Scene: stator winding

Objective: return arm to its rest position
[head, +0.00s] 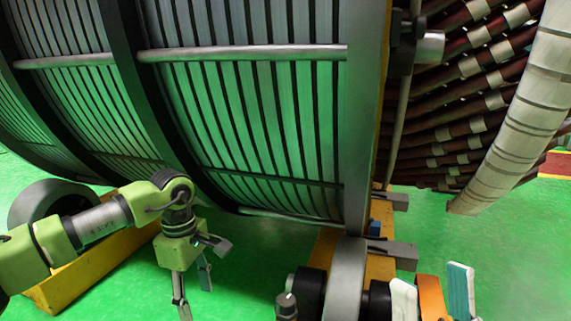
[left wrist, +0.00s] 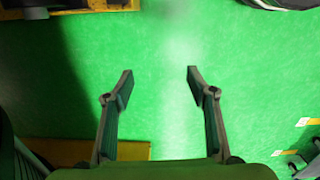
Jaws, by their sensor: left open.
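My left arm comes in from the left in the head view. Its green gripper (head: 194,296) points down in front of the stator (head: 250,120), low and left of the picture's middle. In the left wrist view the two fingers of my left gripper (left wrist: 160,78) stand wide apart with nothing between them.
A yellow support beam (head: 95,265) lies behind my left arm. A grey roller (head: 347,280) stands at the bottom middle. White, orange and teal upright pieces (head: 460,288) are right of it. Green floor (head: 510,245) is clear at the right.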

